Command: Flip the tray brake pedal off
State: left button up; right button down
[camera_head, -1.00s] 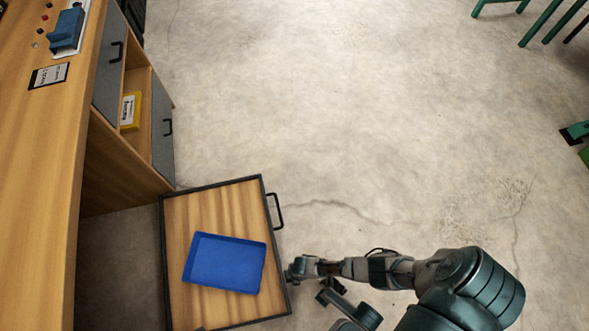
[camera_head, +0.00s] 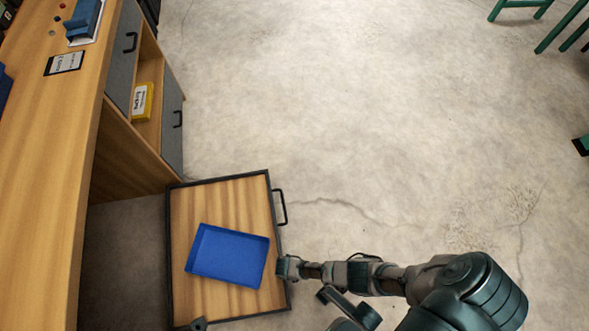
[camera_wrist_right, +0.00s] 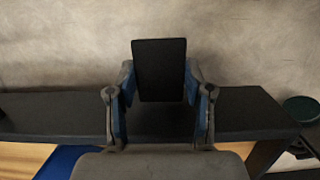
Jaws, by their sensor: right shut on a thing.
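The wooden tray cart (camera_head: 182,290) has a dark rim and a black handle (camera_head: 279,206) on its right side. A blue tray (camera_head: 228,255) lies on it. My right gripper (camera_head: 284,268) is at the cart's right edge, below the handle in the picture. In the right wrist view my right gripper (camera_wrist_right: 160,110) is shut on a flat black plate (camera_wrist_right: 160,68), which looks like the brake pedal. The plate stands up between the fingers at the cart's dark edge (camera_wrist_right: 50,112).
A long wooden workbench (camera_head: 45,170) with a blue device (camera_head: 84,22) and a label stands at the left. A yellow box (camera_head: 142,102) sits in its open shelf. Green-legged furniture (camera_head: 560,30) is at the top right. The concrete floor between is clear.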

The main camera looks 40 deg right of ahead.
jog(key=shift+c, duration=2.2)
grip_release()
notch_tip(320, 180, up, 12)
jog(key=w+a, duration=0.1)
jog(key=shift+a+f, duration=0.15)
jog(key=shift+a, duration=0.05)
